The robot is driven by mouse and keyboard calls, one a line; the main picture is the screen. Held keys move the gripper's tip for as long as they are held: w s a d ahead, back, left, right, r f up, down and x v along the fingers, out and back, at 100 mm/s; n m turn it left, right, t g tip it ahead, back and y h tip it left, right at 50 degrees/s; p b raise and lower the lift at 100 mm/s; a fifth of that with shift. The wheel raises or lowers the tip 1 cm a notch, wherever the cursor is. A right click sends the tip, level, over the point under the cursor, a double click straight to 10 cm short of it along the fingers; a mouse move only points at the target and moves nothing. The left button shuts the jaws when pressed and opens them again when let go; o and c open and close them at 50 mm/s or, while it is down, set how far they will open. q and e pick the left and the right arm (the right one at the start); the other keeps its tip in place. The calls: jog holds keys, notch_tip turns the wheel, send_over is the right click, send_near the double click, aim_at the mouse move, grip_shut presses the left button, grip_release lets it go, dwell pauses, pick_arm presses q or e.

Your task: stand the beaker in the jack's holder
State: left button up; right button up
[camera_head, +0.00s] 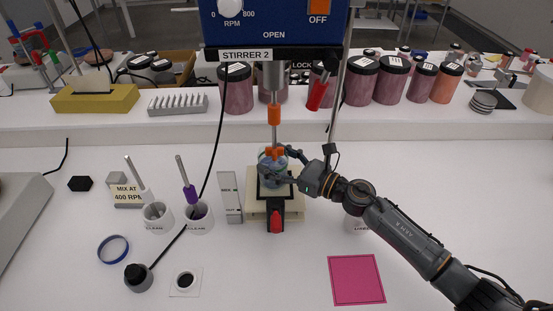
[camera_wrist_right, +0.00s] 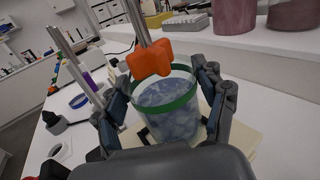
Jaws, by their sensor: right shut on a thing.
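The beaker (camera_head: 267,168) is clear, with a green band and mottled blue contents. It also shows upright in the right wrist view (camera_wrist_right: 165,106). My right gripper (camera_wrist_right: 166,108) is shut on it, one finger on each side; it also shows in the head view (camera_head: 285,166). The jack (camera_head: 254,208) has a pale platform, a black holder (camera_head: 265,194) and a red knob (camera_head: 276,222). The beaker is directly over the holder. Its base is hidden, so I cannot tell whether it touches the holder. My left gripper is not in view.
The stirrer (camera_head: 275,28) hangs overhead. Its orange paddle (camera_head: 275,152) is at the beaker's rim, also in the wrist view (camera_wrist_right: 150,59). A upright white scale (camera_head: 230,198) stands left of the jack. Two white cups (camera_head: 199,222) with rods stand farther left. A pink mat (camera_head: 356,280) lies front right.

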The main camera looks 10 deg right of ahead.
jog(key=shift+f, duration=0.6)
jog(key=shift+d, duration=0.1)
jog(key=shift+s+f, duration=0.1)
jog(key=shift+f+b, duration=0.15)
jog(key=shift+b, duration=0.2)
jog(key=o, duration=1.5)
